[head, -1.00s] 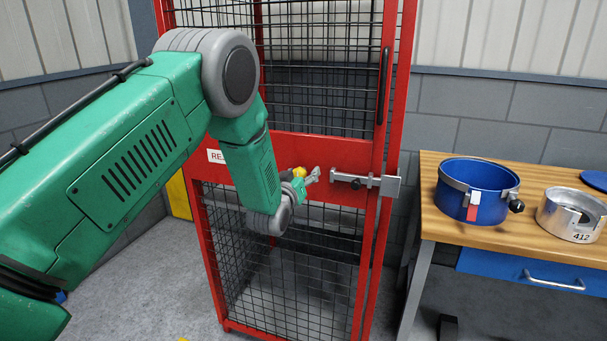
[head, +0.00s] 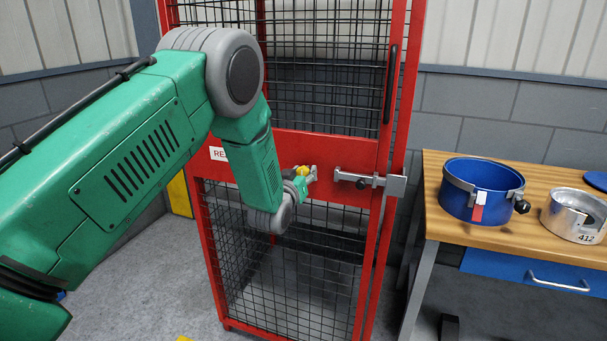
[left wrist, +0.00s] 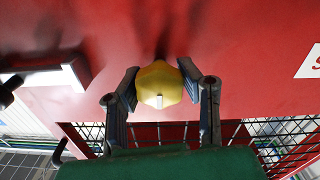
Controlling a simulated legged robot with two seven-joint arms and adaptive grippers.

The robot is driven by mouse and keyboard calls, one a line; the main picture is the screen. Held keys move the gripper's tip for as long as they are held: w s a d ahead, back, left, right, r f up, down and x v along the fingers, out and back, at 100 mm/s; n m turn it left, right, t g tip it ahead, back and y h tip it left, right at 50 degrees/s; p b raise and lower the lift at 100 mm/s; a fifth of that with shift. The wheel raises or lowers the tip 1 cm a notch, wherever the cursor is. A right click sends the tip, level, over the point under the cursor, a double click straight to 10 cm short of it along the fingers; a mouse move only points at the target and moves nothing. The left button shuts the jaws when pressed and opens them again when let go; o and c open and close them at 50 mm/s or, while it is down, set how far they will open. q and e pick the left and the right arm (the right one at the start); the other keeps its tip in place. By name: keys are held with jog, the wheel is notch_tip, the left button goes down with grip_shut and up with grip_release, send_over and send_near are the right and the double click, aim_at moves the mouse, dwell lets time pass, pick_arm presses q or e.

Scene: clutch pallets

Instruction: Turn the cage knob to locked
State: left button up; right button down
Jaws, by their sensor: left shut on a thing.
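The yellow cage knob (head: 303,170) sits on the red middle panel of the cage door (head: 345,194). My left gripper (head: 308,174) is at the knob, its arm reaching in from the left and hiding part of it. In the left wrist view, the two fingers (left wrist: 157,80) are shut on either side of the knob (left wrist: 160,72). A small white mark on the knob's face points toward the bottom of that view. My right gripper is not in view.
A metal slide bolt (head: 365,181) spans the door's right edge, right of the knob. A white label (head: 217,154) is partly hidden by my arm. At right, a wooden workbench (head: 450,228) bears a blue ring (head: 462,207) and a metal ring (head: 565,222).

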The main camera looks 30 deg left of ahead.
pick_arm(q)
jog(key=m, duration=0.2)
jog(key=shift+d+m, duration=0.1)
jog(key=shift+m, duration=0.3)
jog(key=m+b, duration=0.1)
jog(key=m, duration=0.1)
jog(key=shift+m, duration=0.4)
jog(key=m+b, duration=0.1)
jog(key=m, duration=0.2)
jog(key=shift+m, duration=0.3)
jog(key=m+b, duration=0.1)
jog(key=m, duration=0.2)
jog(key=shift+d+f+m, duration=0.1)
jog(key=shift+f+m, duration=0.05)
jog(key=shift+m, duration=0.15)
jog(key=shift+f+m+b, duration=0.15)
jog(key=shift+m+b, duration=1.15)
jog(key=shift+m, duration=0.9)
jog(key=shift+d, duration=0.1)
jog(key=o, duration=1.2)
jog(key=shift+d, duration=0.1)
